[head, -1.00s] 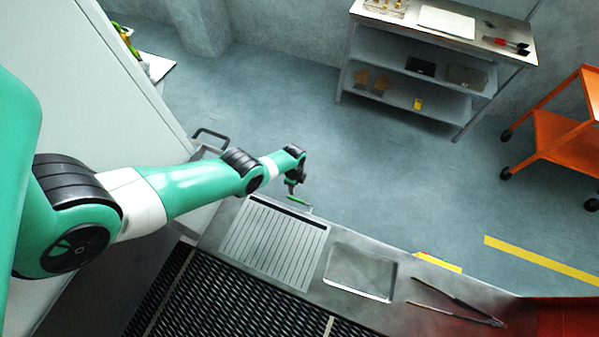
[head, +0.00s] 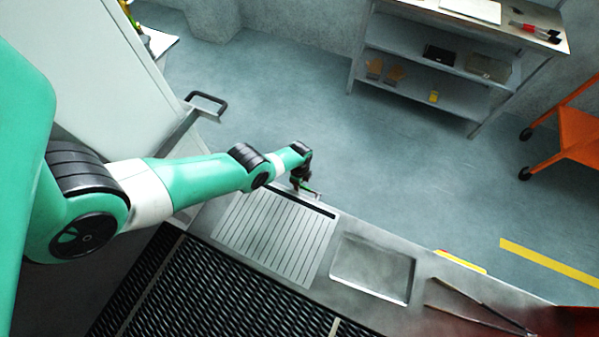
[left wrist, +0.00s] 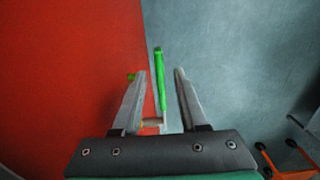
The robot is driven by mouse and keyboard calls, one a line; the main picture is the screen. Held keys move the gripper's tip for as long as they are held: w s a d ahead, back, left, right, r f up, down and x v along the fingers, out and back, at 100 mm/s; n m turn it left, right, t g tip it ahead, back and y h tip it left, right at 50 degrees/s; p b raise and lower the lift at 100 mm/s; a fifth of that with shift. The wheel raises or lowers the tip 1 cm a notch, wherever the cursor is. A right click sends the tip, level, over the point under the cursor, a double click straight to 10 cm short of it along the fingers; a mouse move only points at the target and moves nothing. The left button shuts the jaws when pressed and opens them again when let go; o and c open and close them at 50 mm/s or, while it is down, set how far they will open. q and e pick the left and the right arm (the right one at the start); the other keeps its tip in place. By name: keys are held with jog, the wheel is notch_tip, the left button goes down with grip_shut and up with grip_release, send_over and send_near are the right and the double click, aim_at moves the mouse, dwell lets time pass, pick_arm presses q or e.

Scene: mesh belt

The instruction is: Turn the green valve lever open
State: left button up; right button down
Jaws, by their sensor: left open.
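The green valve lever (left wrist: 160,78) is a thin bar in the left wrist view, running up the picture between my two open fingers. It appears apart from both fingers. A short brownish stub (left wrist: 152,122) shows at its lower end. My left gripper (left wrist: 158,90) is open around the lever. In the head view, my left gripper (head: 304,188) is at the far edge of the metal counter, and only a small bit of green lever (head: 317,194) shows beside it. My right gripper is not in view.
A ribbed drain plate (head: 275,238), a shallow tray (head: 410,290) and long tongs (head: 478,312) lie along the counter. Black mesh belt (head: 220,290) is in front. A red surface (left wrist: 70,70) fills the left of the wrist view. Open floor lies beyond the counter.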

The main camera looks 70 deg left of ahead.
pick_arm(q)
grip_shut()
dwell(1.4)
